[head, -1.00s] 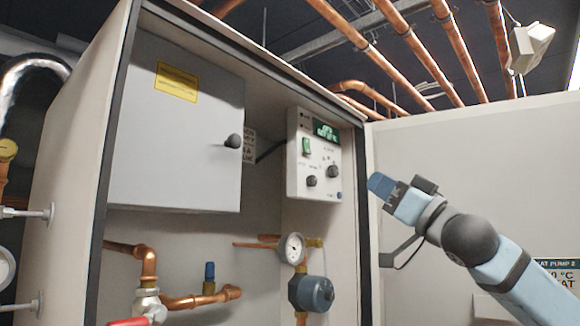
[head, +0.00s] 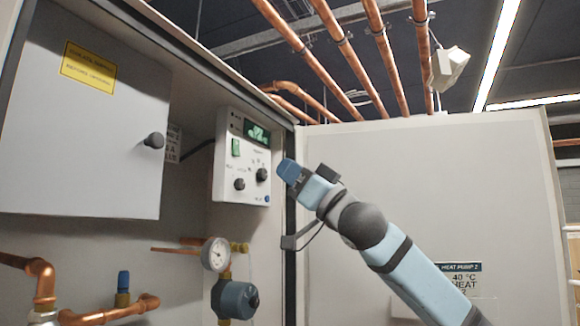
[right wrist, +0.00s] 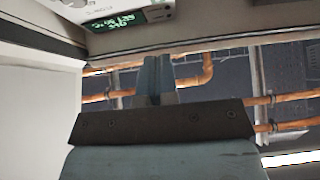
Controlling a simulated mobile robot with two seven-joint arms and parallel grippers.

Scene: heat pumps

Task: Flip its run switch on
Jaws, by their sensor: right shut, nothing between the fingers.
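The white control panel (head: 230,180) is fixed on the inner right wall of the open cabinet. It carries a green rocker switch (head: 236,147) at upper left, a green-lit display (head: 257,132) at upper right and two black knobs below. Whether the rocker is on or off I cannot tell. My right gripper (head: 285,167) is shut and empty, just right of the panel near the cabinet's front edge, apart from the switch. In the right wrist view, the shut fingers (right wrist: 158,75) point up, and the panel's display (right wrist: 125,20) shows at top left. My left gripper is out of view.
A grey inner door (head: 80,140) with a black knob fills the cabinet's left. A pressure gauge (head: 215,253), a blue-grey pump (head: 235,299) and copper pipes sit below the panel. The cabinet's dark front edge (head: 290,220) stands beside my gripper. An open door panel (head: 430,180) lies behind my arm.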

